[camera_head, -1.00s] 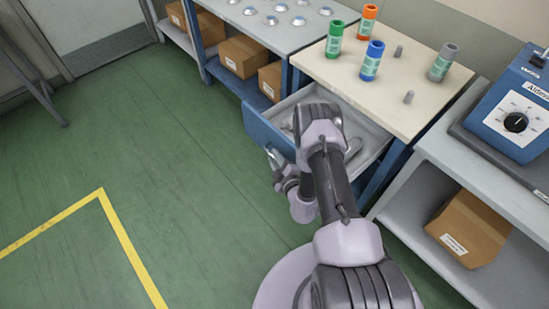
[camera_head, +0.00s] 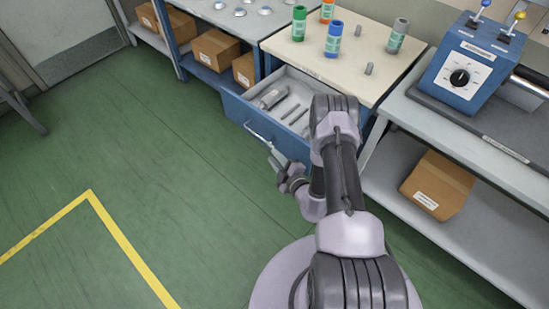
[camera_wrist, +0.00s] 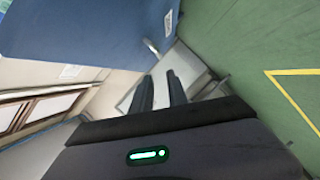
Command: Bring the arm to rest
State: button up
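My gripper (camera_head: 273,156) is low beside the front of the open blue drawer (camera_head: 236,106), close to the right end of its metal handle (camera_head: 256,133). In the wrist view my gripper (camera_wrist: 160,76) has its two dark fingers apart, with a clear gap and nothing held between them. The blue drawer front (camera_wrist: 95,28) fills the upper left there, and the handle (camera_wrist: 151,46) shows beyond the fingertips. I cannot tell in the head view whether the gripper touches the handle. My arm is bent, its elbow covering the drawer's right end.
The drawer holds a grey cylinder (camera_head: 272,98) and several slim grey parts. A blue control box (camera_head: 463,69) is at right, with a carton (camera_head: 437,184) below. Green floor at left is clear.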

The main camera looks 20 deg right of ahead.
jog(key=a+r+n+g+y, duration=0.2)
jog(key=a+r+n+y, duration=0.2)
jog(key=a+r+n, duration=0.5)
jog(key=a+r+n+g+y, duration=0.35)
jog(key=r+n, duration=0.25)
jog(key=r, duration=0.4)
jog(key=a+r+n+g+y, duration=0.2)
jog(key=a+r+n+y, duration=0.3)
jog(key=a+r+n, duration=0.4)
jog(key=s+a+r+n+g+h, duration=0.25)
jog(key=s+r+n, duration=0.25)
jog(key=s+n, duration=0.4)
jog(key=s+a+r+n+g+h, duration=0.15)
jog(key=s+r+n+g, duration=0.25)
jog(key=s+n, duration=0.5)
jog(key=s+d+r+n+t+h, duration=0.4)
jog(key=s+d+n+h, duration=0.3)
jog(key=d+n, duration=0.3)
jog(key=n+h, duration=0.1)
jog(key=n, duration=0.2)
jog(key=shift+d+r, duration=0.25)
jog(key=shift+d, duration=0.15)
